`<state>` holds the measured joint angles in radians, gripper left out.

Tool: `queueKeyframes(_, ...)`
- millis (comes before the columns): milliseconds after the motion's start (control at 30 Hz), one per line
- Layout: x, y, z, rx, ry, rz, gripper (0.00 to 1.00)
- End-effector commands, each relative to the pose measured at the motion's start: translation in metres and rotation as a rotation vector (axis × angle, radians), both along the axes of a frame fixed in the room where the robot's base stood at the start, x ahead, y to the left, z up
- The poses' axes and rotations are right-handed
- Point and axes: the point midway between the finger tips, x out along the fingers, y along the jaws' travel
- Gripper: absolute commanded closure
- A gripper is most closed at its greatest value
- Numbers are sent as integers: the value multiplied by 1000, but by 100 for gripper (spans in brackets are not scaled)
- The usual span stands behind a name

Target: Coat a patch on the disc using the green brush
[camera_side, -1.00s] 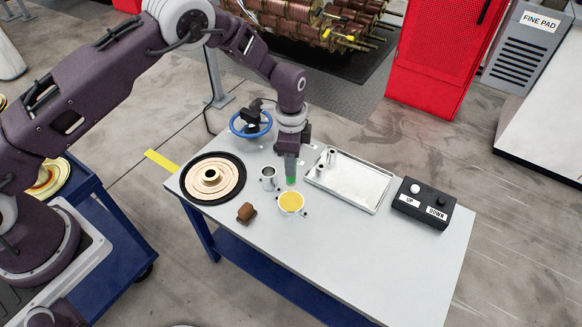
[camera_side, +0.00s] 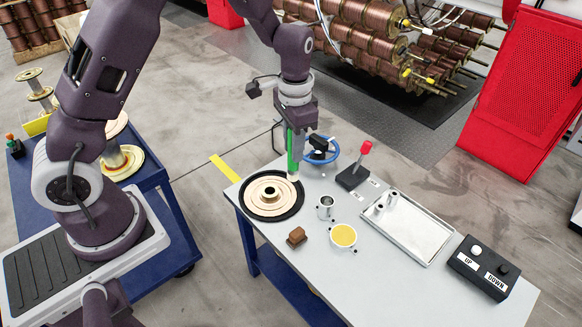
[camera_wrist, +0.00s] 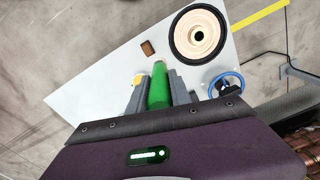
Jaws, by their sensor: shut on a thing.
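My gripper (camera_side: 295,160) is shut on the green brush (camera_side: 291,150), which hangs upright, tip down. The disc (camera_side: 257,203), tan with a dark rim and a raised centre hub, lies flat at the table's left end. The brush's lower end is by the disc's upper right edge in the side view; I cannot tell whether it touches. In the wrist view the brush (camera_wrist: 158,90) sits between the two grey fingers, and the disc (camera_wrist: 188,38) is ahead to the right. A small cup of yellow coating (camera_side: 343,235) stands right of the disc. No coated patch is clearly visible.
A metal cup (camera_side: 325,206), a brown block (camera_side: 297,237), a blue handwheel (camera_side: 322,160) and a red-knobbed lever (camera_side: 352,178) are close by. A metal tray (camera_side: 415,230) and an UP/DOWN button box (camera_side: 490,268) stand right. The table's front right is clear.

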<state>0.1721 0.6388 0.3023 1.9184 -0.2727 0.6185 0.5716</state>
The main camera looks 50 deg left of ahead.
Motion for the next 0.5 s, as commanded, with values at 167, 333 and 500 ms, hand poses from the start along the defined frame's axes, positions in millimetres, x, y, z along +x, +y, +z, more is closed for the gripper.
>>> queueKeyframes(167,-41,23,26,-20,-2,240,100)
queueKeyframes(333,-37,51,9,-21,3,275,100)
queueKeyframes(500,-19,113,-48,-22,5,239,100)
